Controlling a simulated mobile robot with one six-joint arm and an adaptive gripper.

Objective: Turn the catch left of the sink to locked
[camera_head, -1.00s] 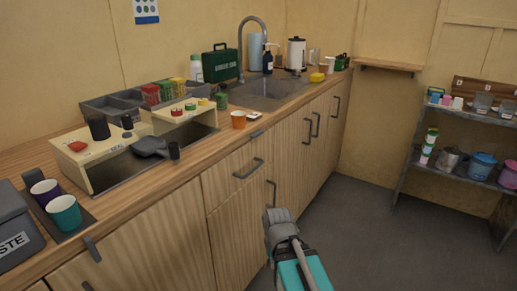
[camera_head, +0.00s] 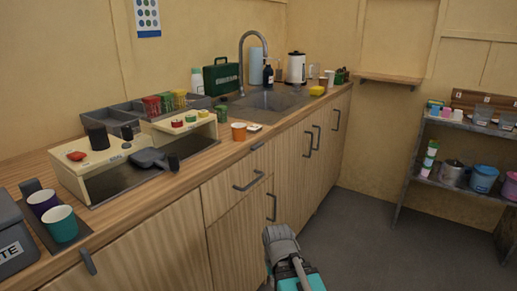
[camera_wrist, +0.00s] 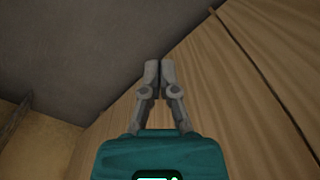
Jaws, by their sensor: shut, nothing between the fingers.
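The sink (camera_head: 268,101) with its tall tap is set in the wooden counter, at the upper middle of the head view. To its left stands a cream console (camera_head: 75,172) with a red button, a dark block and a small dark knob. I cannot tell which part is the catch, or its position. My gripper (camera_wrist: 158,72) is shut and empty in the wrist view. It is over the dark floor, beside a wooden cabinet front.
Cabinet doors and a drawer with dark protruding handles (camera_head: 249,182) face the floor. Two cups, the teal one (camera_head: 60,223) in front, stand at the counter's left. A metal shelf (camera_head: 470,190) is at the right. Grey floor (camera_head: 365,235) between is clear.

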